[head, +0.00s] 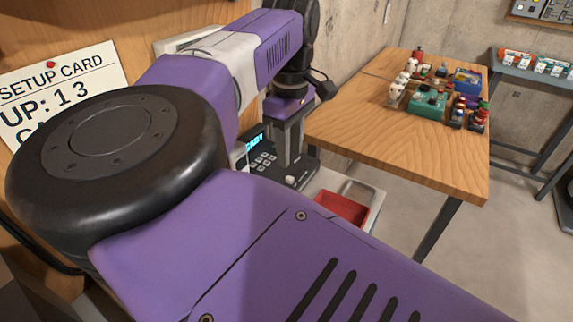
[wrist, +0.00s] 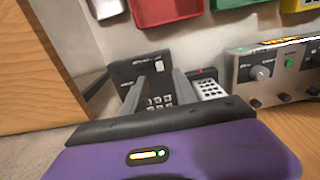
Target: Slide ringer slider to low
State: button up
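A black desk phone (head: 268,163) with a lit blue display and grey keys sits below my gripper in the head view. A small white tab (head: 290,179), apparently the ringer slider, shows near its front edge. In the wrist view the phone (wrist: 128,72) shows its white keys, and a small white piece (wrist: 158,66) that looks like the same tab lies just beyond the fingertips. My gripper (wrist: 160,80) has its two grey fingers apart, with keys visible between them and nothing held. In the head view my gripper (head: 288,158) points down over the phone; contact cannot be told.
A grey box with a knob (wrist: 262,72) stands right of the phone in the wrist view. Red (wrist: 165,10) and green bins hang behind. A red tray (head: 342,208) is beside the phone. A wooden table (head: 400,140) with small items stands farther right.

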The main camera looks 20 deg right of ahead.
aim_at(290, 178)
notch_tip(290, 178, down, 7)
jog(key=shift+r+p, duration=0.2)
jog(key=shift+p, duration=0.15)
grip_shut()
dwell(1.3)
